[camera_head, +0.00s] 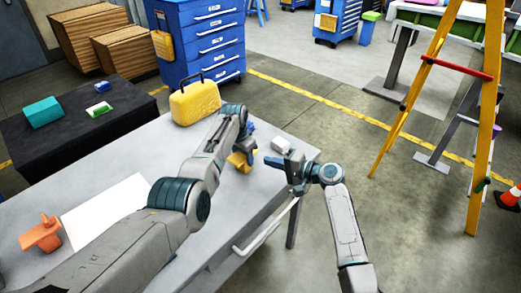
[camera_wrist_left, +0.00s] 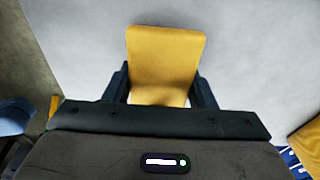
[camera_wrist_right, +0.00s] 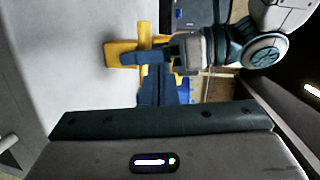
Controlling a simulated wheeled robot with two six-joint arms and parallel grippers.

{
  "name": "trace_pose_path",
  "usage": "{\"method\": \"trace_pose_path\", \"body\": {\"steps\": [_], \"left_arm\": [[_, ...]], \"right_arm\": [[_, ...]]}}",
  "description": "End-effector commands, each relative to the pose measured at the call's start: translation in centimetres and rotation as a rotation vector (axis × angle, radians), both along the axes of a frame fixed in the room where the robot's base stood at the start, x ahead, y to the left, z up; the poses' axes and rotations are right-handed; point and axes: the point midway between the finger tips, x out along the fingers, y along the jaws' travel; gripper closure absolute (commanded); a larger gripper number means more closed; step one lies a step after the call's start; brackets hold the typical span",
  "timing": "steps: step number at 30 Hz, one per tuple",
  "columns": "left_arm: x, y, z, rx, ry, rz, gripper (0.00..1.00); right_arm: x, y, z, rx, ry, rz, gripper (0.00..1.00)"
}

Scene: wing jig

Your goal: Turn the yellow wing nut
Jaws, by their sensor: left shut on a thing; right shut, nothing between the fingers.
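The yellow wing nut (camera_head: 239,162) is at the far part of the grey table, partly hidden by my left arm. In the left wrist view its yellow wing (camera_wrist_left: 165,60) stands between the fingers of my left gripper (camera_wrist_left: 161,84), which is shut on it. In the right wrist view, the wing nut (camera_wrist_right: 122,54) shows a cross-like shape, with the left gripper's blue fingers (camera_wrist_right: 147,58) at it. My right gripper (camera_head: 283,163) is shut and empty, apart from the nut, near the table's right edge. Its closed fingers (camera_wrist_right: 155,82) show in the right wrist view.
A small white block (camera_head: 281,145) lies near the right gripper. A yellow case (camera_head: 195,102) stands at the table's far edge. An orange piece (camera_head: 41,236) and a white sheet (camera_head: 105,212) lie at the left. A yellow ladder (camera_head: 440,90) stands on the floor at right.

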Motion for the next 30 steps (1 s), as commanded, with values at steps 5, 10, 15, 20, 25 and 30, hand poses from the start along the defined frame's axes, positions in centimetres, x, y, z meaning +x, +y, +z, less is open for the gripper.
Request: {"method": "trace_pose_path", "body": {"steps": [5, 10, 15, 20, 25, 30], "left_arm": [[0.0, 0.0, 0.1, 0.000, -0.001, 0.000, 0.82], [0.0, 0.0, 0.0, -0.001, -0.001, 0.000, 0.82], [0.0, 0.0, 0.0, 0.000, 0.000, 0.000, 0.82], [0.0, 0.0, 0.0, 0.000, 0.000, 0.000, 0.82], [0.0, 0.0, 0.0, 0.000, 0.000, 0.000, 0.82], [0.0, 0.0, 0.0, 0.000, 0.000, 0.000, 0.82]], "right_arm": [[2.9, -3.5, 2.3, -0.151, 0.081, 0.128, 1.00], [4.2, -6.5, 4.0, -0.251, 0.164, 0.194, 1.00], [4.6, -7.9, 4.7, -0.295, 0.208, 0.220, 1.00], [5.1, -6.8, 4.2, -0.297, 0.216, 0.226, 1.00], [6.0, -4.0, 2.5, -0.297, 0.215, 0.226, 1.00], [7.1, -1.0, 0.7, -0.296, 0.215, 0.226, 1.00]]}}
